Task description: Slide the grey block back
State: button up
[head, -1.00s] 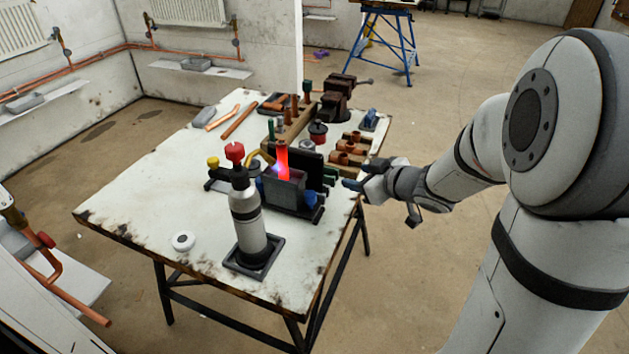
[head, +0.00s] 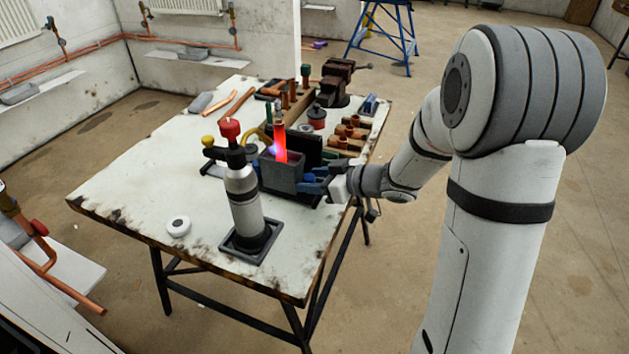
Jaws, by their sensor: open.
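The grey block (head: 279,178) stands on the workbench, in a dark fixture with blue parts. A glowing red-orange pipe (head: 281,143) rises upright behind or out of the block; I cannot tell which. A bluish flame shows beside the pipe, on its left. My gripper (head: 314,186) is open at the right side of the block, with its blue-tipped fingers pointing left towards it. Whether the fingers touch the block or stand around part of it cannot be told at this size.
A gas torch (head: 243,200) with a red knob stands in a dark square tray in front of the block. A dark panel (head: 306,147) stands behind it. A vise (head: 335,82) and copper fittings (head: 346,136) lie further back. The bench's left side is mostly clear.

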grip_shut()
dwell(0.6)
